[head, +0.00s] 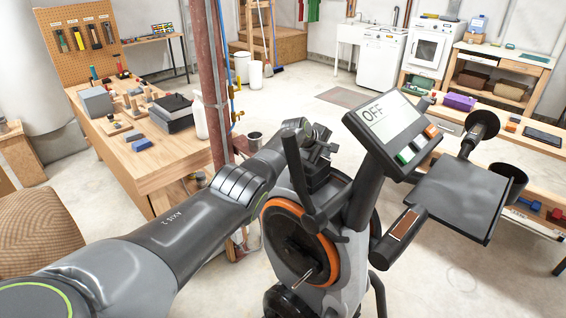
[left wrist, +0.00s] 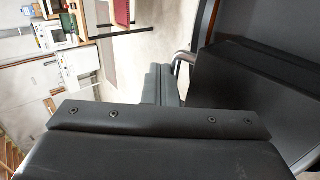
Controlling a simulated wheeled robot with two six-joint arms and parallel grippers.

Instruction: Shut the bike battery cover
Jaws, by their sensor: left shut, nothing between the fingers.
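The grey bike (head: 350,255) with an orange-ringed wheel housing (head: 325,240) stands in the middle of the head view. Its tilted console (head: 385,128) reads OFF. I cannot clearly make out the battery cover or tell how far open it is. My left arm reaches in from the left. My left gripper (head: 319,148) is shut and empty, left of the console, close to the bike's upper body. In the left wrist view its dark fingers (left wrist: 163,82) are together, left of a large dark surface (left wrist: 265,75). My right gripper is out of view.
A flat dark panel (head: 462,196) and a round black pad (head: 484,124) stick out right of the console. Another bench stands at the right. The floor behind the bike is clear.

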